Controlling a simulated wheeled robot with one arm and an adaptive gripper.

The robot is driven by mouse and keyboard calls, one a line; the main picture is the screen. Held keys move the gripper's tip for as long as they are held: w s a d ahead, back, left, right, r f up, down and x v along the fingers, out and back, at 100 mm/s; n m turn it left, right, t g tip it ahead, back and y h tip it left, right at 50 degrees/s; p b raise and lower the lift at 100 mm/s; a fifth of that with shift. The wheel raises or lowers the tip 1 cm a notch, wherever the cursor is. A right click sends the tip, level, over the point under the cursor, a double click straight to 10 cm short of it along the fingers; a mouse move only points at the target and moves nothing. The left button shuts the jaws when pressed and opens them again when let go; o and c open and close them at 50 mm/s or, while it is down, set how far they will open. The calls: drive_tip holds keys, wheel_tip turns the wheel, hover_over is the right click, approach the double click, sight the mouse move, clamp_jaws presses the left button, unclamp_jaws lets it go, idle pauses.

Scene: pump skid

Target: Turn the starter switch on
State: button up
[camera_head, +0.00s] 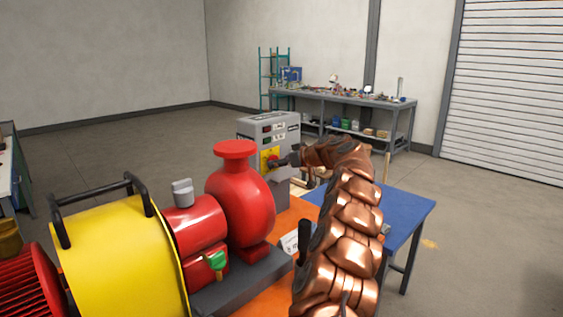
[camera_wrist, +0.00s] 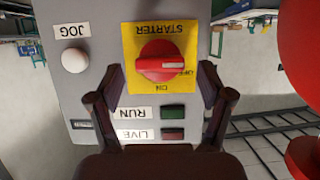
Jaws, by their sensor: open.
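The starter switch (camera_wrist: 160,62) is a red round knob with a white bar on a yellow plate (camera_wrist: 135,35), seen upside down in the wrist view. The bar lies level and points right, beside the OFF label; the ON label is below the knob. In the head view the yellow plate (camera_head: 265,163) is on the front of the grey control box (camera_head: 257,127). My gripper (camera_wrist: 161,80) is open, with one finger on each side of the knob's lower part and gaps to it. In the head view my gripper (camera_head: 284,161) reaches the plate from the right and partly hides it.
A white JOG button (camera_wrist: 75,60) and dark RUN (camera_wrist: 173,112) and LIVE (camera_wrist: 173,134) lamps share the panel. The red pump (camera_head: 240,195) stands left of my arm. A blue table (camera_head: 405,210) is on the right.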

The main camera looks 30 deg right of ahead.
drive_tip(key=c, duration=1.2)
drive_tip(key=shift+o, duration=0.2)
drive_tip(key=shift+f, duration=0.1)
drive_tip(key=shift+w+d+f+m+t+y+p, duration=0.1)
drive_tip(key=shift+d+f+m+t+y+p, duration=0.15)
drive_tip(key=shift+m+y+p, duration=1.55)
drive_tip(key=shift+d+f+m+t+y+p, duration=0.2)
drive_tip(key=shift+m+y+p, duration=0.75)
drive_tip(key=shift+m, duration=1.7)
drive_tip(key=shift+w+d+f+m+t+y+p, duration=0.1)
drive_tip(key=shift+d+f+m+t+y+p, duration=0.15)
drive_tip(key=shift+m+y+p, duration=1.25)
drive_tip(key=shift+a+m+h, duration=0.1)
drive_tip(key=shift+m+h, duration=0.35)
drive_tip(key=shift+m, duration=0.4)
